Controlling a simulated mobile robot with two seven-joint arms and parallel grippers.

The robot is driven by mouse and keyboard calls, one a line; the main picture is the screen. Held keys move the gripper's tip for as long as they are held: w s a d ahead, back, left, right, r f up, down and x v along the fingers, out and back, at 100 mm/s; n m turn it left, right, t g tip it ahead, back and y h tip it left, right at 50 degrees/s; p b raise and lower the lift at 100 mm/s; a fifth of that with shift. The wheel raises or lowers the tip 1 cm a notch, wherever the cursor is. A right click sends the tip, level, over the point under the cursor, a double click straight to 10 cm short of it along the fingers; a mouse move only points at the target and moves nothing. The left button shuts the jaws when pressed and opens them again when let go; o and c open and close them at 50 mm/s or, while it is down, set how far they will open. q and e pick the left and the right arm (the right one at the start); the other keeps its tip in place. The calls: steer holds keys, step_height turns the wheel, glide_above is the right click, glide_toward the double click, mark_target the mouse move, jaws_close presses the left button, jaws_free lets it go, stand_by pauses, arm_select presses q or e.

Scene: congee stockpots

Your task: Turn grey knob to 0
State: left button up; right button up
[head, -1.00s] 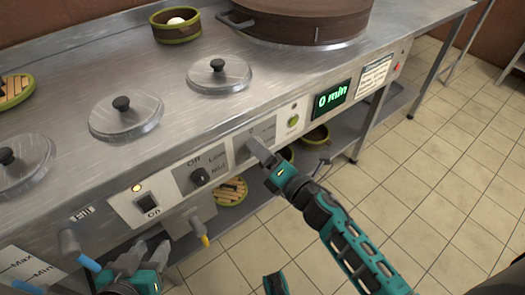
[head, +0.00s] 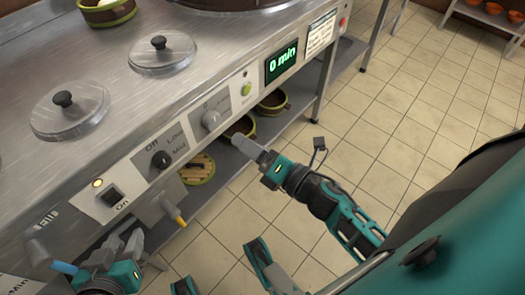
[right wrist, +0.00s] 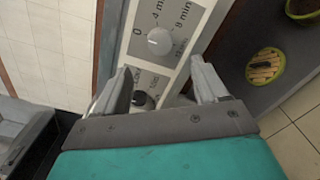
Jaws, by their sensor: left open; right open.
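My left gripper (head: 118,248) is open at the lower left, below the panel.
A black knob (head: 161,159) marked Off, Low and Mid is left of the grey one. A switch (head: 112,196) with a lit yellow lamp is further left. The tiled floor is clear.

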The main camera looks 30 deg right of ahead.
arm_select(q)
steer(key=shift+a, duration=0.1)
arm_select(e)
steer(key=shift+v, duration=1.7)
arm_select(q)
steer(key=shift+s, duration=0.1)
arm_select(e)
steer(key=s+a+f+m+g+h+p, duration=0.1)
steer(key=a+m+g, duration=0.15)
steer(key=m, duration=1.05)
steer(key=s+a+f+m+g+h+p, duration=0.15)
steer(key=m+g, duration=0.25)
steer(key=m, duration=0.9)
arm_select(q)
steer(key=s+a+r+y+p, duration=0.1)
steer(key=a+r+p, duration=0.3)
steer(key=r+p, duration=0.9)
steer(key=s+p, duration=0.1)
steer(key=p, duration=0.3)
steer(key=shift+r+y, duration=0.15)
steer(key=shift+y, duration=0.15)
arm_select(e)
steer(key=s+d+r+h, duration=0.1)
steer(key=s+d+r, duration=0.1)
steer(key=r, duration=1)
steer(key=shift+d+h, duration=0.35)
steer(key=shift+d, duration=0.25)
